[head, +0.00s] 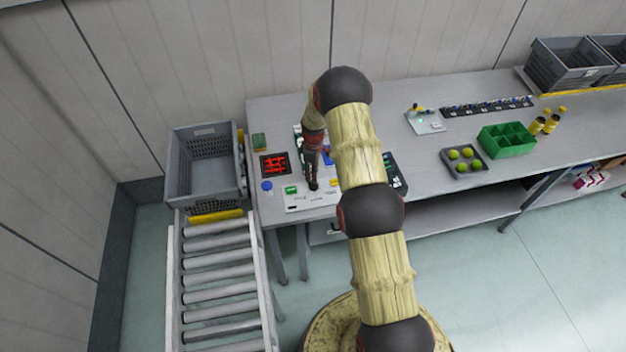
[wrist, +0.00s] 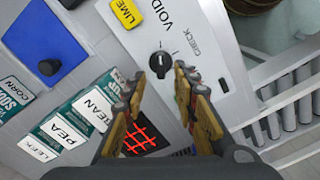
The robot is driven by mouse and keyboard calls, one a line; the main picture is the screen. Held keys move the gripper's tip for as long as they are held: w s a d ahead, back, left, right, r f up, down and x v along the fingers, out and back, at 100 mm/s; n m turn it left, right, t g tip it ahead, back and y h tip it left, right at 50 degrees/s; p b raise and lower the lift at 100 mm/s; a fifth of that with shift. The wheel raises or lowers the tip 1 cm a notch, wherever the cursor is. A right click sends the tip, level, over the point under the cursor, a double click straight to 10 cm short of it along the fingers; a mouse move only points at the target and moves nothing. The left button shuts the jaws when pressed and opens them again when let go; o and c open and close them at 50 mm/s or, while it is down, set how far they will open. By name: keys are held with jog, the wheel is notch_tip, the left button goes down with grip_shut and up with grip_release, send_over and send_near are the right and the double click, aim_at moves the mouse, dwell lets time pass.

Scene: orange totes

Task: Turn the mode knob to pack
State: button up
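The mode knob (wrist: 160,64) is a small round black knob on a pale panel (wrist: 196,30) in the wrist view. The words VOID and CHECK are printed near it, with small tick marks by the knob. I cannot read PACK or tell clearly which mark the knob points to. My gripper (wrist: 159,78) is open, with one fingertip on each side just short of the knob and a gap between them. In the head view my gripper (head: 314,186) points down over the panel (head: 297,204) and hides the knob.
A red-lit display (head: 275,164), a blue button (head: 267,186) and a green button (head: 291,190) are close by. A yellow LIME block (wrist: 127,13) and teal labelled boxes (wrist: 68,130) lie near the fingers. A grey crate (head: 207,170) stands left, above a roller conveyor (head: 218,285).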

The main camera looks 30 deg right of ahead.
jog(key=shift+s+f+p, duration=0.1)
jog(key=shift+f+p, duration=0.2)
jog(key=shift+f, duration=1.9)
jog(key=c, duration=0.3)
jog(key=c, duration=0.4)
grip_shut()
